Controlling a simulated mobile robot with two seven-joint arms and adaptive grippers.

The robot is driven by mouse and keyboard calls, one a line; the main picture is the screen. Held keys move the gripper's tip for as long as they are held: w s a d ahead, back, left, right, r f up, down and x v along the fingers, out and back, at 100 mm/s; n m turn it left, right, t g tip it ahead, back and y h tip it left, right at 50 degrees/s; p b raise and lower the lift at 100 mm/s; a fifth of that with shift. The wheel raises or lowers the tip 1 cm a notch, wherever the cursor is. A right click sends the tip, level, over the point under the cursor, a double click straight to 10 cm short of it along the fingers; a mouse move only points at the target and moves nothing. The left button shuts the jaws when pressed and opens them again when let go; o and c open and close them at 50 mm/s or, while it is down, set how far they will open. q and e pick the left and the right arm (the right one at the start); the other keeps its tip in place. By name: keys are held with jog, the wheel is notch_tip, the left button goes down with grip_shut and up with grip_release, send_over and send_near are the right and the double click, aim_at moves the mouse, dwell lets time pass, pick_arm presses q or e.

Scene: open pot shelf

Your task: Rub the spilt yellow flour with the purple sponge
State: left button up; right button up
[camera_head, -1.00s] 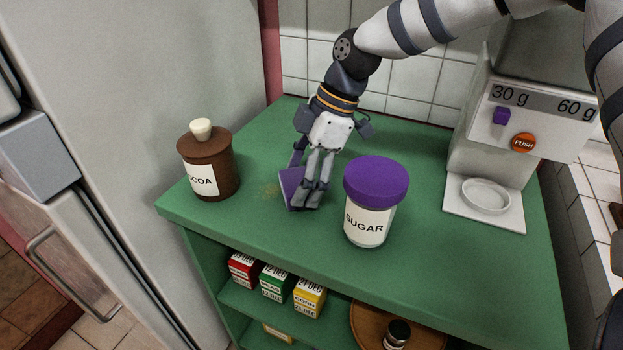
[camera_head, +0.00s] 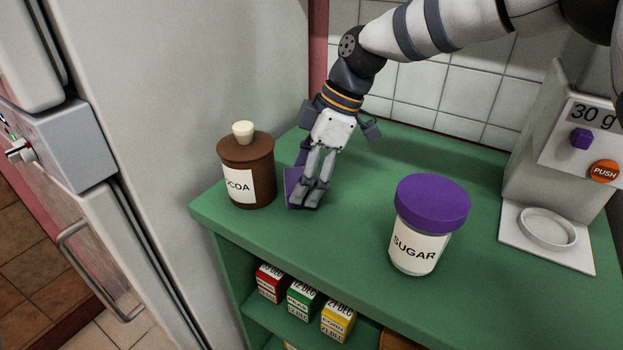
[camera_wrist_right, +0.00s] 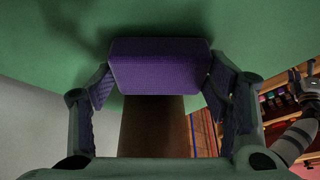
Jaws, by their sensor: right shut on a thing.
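The purple sponge (camera_head: 292,187) is in my right gripper (camera_head: 311,193), low at the green counter top, just right of the brown cocoa jar. In the right wrist view the sponge (camera_wrist_right: 160,66) sits between the two fingers, which are shut on it. Whether its underside presses on the counter is hard to tell. No yellow flour shows now; the sponge and gripper cover part of the counter where it could lie.
The cocoa jar (camera_head: 247,170) stands close left of the sponge. The sugar jar (camera_head: 430,225) with a purple lid stands to the right. A white dispenser (camera_head: 560,165) is at the far right. The counter (camera_head: 350,215) is clear between sponge and sugar jar.

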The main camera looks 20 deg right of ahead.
jog(key=shift+r, duration=0.1)
pick_arm(q)
jog(key=shift+w+r+t+p, duration=0.4)
jog(key=shift+w+r+p, duration=0.25)
jog(key=shift+w+r, duration=0.2)
pick_arm(e)
jog(key=shift+r, duration=3.05)
pick_arm(q)
jog(key=shift+w+r+p, duration=0.3)
jog(key=shift+w+r, duration=0.05)
pick_arm(e)
notch_tip(320, 180, up, 3)
jog(key=shift+f, duration=0.1)
